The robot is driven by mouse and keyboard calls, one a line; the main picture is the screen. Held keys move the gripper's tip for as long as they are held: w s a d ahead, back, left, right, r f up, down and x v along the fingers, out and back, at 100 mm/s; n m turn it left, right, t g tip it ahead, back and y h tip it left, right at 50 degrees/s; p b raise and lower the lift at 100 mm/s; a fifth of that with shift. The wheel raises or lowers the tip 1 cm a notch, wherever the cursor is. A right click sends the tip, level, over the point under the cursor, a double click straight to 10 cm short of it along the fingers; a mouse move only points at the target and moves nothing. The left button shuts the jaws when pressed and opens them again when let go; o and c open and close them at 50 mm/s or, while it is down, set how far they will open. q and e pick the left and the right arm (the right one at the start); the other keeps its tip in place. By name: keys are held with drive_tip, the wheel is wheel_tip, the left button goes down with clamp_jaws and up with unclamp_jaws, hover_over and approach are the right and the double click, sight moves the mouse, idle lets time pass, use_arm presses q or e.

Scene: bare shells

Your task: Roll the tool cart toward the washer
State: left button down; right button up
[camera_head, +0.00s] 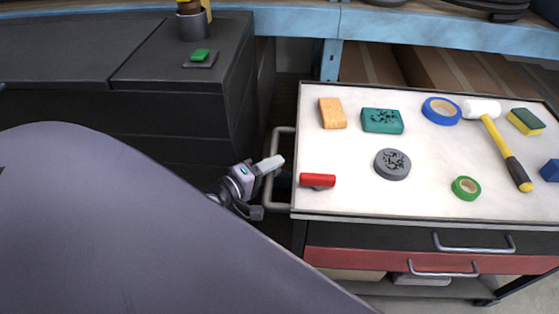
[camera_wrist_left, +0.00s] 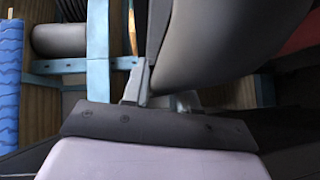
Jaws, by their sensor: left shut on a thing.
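The tool cart (camera_head: 345,205) has a white top with a raised rim, dark and red drawers below, and a grey side handle (camera_head: 277,207) on its left. My right gripper is in neither view. I cannot make out a washer in either view.
On the cart top lie a red-handled item (camera_head: 317,181), a grey disc (camera_head: 392,164), tape rolls (camera_head: 441,111), sponges (camera_head: 382,121) and a mallet (camera_head: 497,135). Dark cabinets (camera_head: 178,120) stand close on the left. A blue-framed shelf (camera_head: 440,28) is behind the cart.

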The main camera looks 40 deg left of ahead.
use_arm(q)
drive_tip(key=shift+a+f, duration=0.1)
drive_tip(key=shift+a, duration=0.15)
drive_tip(key=c, duration=1)
unclamp_jaws()
drive_tip(key=shift+s, duration=0.1)
drive_tip(key=shift+s, duration=0.1)
drive_tip(key=v, duration=0.7)
drive_tip(key=shift+a+p, duration=0.1)
drive_tip(key=shift+p, duration=0.3)
